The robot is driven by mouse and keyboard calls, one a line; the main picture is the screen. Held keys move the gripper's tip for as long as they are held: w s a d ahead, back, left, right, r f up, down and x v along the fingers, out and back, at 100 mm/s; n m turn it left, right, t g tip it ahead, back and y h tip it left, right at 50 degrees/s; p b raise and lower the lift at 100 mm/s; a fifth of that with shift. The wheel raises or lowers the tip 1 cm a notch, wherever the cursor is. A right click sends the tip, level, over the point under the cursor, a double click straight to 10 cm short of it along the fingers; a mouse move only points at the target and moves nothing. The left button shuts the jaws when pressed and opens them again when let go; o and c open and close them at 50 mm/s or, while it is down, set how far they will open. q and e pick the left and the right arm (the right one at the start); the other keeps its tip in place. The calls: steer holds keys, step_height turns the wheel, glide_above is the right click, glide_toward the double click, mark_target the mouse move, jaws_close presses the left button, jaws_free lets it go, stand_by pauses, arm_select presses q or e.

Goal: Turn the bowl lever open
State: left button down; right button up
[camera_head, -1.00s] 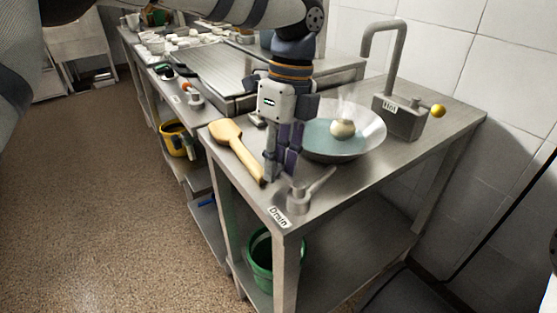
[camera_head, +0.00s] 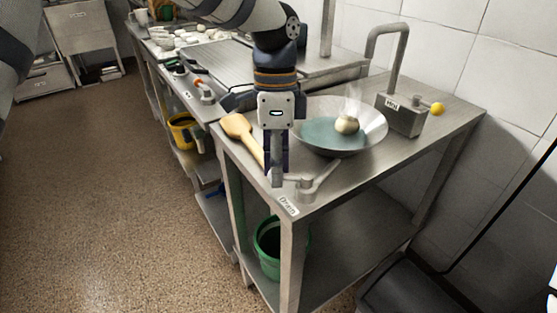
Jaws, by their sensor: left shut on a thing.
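The grey metal bowl lever (camera_head: 307,188) sits at the near corner of the steel table, behind the "Drain" label. My left gripper (camera_head: 278,178) points down at the left of the lever's hub, its fingers close together. It appears shut on the lever's left end, though the contact is small and partly hidden. The wide metal bowl (camera_head: 372,139) holds bluish water and a pale round object (camera_head: 346,124), with steam above it. My right gripper is not in view.
A wooden utensil (camera_head: 241,129) lies left of the gripper, its handle end close to the fingers. A green bucket (camera_head: 268,247) is below the corner; a yellow bucket (camera_head: 181,133) hangs lower left.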

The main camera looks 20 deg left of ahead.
arm_select(q)
steer(key=n, duration=0.1)
steer(key=s+n, duration=0.1)
steer(key=n, duration=0.1)
steer(key=s+n, duration=0.1)
steer(key=shift+s+d+n+h, duration=0.1)
steer(key=shift+d+n+h, duration=0.2)
steer(key=shift+h, duration=0.1)
steer(key=shift+s+d+n+t, duration=0.25)
steer(key=shift+s+d+n, duration=0.1)
steer(key=shift+n, duration=0.65)
steer(key=shift+s+d+n+t, duration=0.25)
steer(key=shift+s+n, duration=0.1)
steer(key=shift+n, duration=0.65)
steer(key=c, duration=1.3)
jaws_free()
steer(key=shift+c, duration=0.2)
step_height(320, 180, up, 12)
steer(key=a, duration=0.2)
steer(key=shift+w, duration=0.45)
